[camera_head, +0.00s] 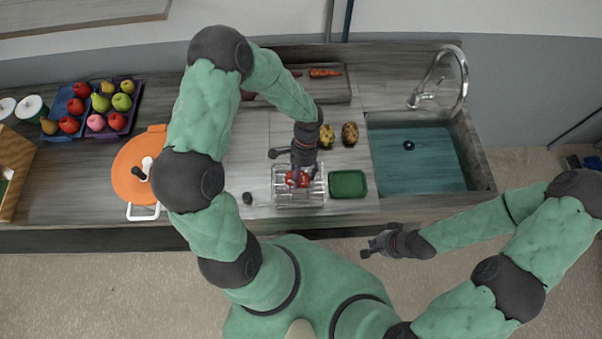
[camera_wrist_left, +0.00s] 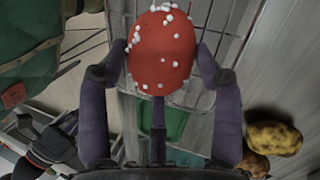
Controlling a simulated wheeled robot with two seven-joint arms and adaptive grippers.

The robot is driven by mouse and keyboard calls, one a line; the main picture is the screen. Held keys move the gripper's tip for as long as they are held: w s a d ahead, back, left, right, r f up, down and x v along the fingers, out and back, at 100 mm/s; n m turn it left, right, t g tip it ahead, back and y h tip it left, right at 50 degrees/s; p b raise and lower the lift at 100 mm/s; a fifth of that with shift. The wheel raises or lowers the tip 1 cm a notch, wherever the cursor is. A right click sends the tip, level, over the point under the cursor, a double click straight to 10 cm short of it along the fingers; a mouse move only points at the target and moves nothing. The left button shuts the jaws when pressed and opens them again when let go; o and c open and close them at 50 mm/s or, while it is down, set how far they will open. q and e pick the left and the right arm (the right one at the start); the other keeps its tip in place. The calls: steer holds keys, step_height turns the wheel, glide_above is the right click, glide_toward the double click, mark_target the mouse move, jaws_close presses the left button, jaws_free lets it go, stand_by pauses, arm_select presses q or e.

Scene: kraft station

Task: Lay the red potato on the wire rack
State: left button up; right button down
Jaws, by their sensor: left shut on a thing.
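The red potato (camera_wrist_left: 161,52), dotted with small white specks, is gripped between the fingers of my left gripper (camera_wrist_left: 160,62) in the left wrist view. In the head view the potato (camera_head: 298,180) is partly hidden by my left gripper (camera_head: 301,172). The wire rack (camera_head: 284,198) lies on the counter under the held potato. Its thin bars (camera_wrist_left: 214,94) show behind the potato in the left wrist view. I cannot tell whether the potato touches the rack. My right gripper (camera_head: 374,244) hangs in front of the counter edge, away from the rack; its jaw opening is unclear.
A green tray (camera_head: 348,184) stands just right of the rack. Two brownish-yellow potatoes (camera_head: 327,137) (camera_head: 350,134) lie behind it. A sink (camera_head: 415,160) is at the right. A small dark item (camera_head: 247,198) lies left of the rack.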

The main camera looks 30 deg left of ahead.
arm_select(q)
steer(key=shift+f, duration=0.2)
steer(key=shift+f, duration=0.2)
steer(key=o, duration=1.2)
steer(key=shift+r, duration=0.1)
steer(key=v, duration=1.2)
steer(key=shift+r, duration=0.15)
